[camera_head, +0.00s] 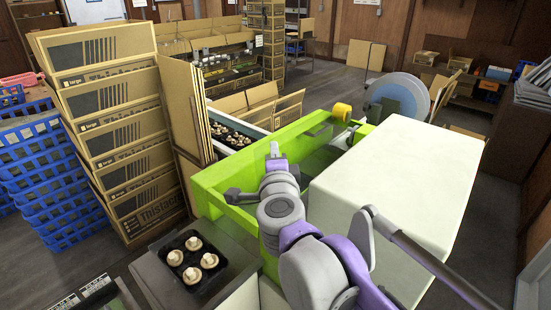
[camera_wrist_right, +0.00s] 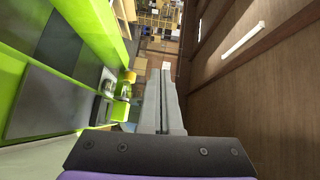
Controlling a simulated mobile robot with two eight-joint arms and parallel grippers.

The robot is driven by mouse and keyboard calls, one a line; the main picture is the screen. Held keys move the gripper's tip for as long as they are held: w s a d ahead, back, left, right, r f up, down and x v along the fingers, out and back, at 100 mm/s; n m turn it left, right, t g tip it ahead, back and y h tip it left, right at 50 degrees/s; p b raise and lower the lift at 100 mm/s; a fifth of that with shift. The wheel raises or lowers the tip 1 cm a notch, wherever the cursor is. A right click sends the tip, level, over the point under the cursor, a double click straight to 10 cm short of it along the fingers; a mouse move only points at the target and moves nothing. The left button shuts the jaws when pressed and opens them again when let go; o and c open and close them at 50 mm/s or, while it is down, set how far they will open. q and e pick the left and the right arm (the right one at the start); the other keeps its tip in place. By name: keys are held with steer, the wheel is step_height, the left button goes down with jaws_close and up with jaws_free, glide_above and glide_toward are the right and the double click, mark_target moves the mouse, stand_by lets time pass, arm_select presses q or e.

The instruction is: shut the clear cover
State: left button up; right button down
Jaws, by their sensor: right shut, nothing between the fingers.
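The lime-green machine (camera_head: 228,178) stands in the middle of the head view, with a see-through dark panel in its frame that may be the clear cover (camera_head: 318,165); its edges and how far it is open are hard to tell. My right gripper (camera_head: 274,150) is over the machine's green frame, its slim fingers together and empty. In the right wrist view the closed fingers (camera_wrist_right: 165,80) point away, with the green frame (camera_wrist_right: 100,25) and its grey panels to their left. I cannot tell if they touch anything. My left gripper is out of view.
A large white box-shaped housing (camera_head: 400,175) stands right of the machine. A black tray of mushrooms (camera_head: 176,280) lies at the front left. Stacked cartons (camera_head: 110,130) and blue crates (camera_head: 40,170) stand at the left. A yellow roll (camera_head: 342,112) sits at the machine's far end.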

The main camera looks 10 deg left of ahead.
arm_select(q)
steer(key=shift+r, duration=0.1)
arm_select(e)
steer(key=shift+w, duration=0.45)
steer(key=shift+a, duration=0.15)
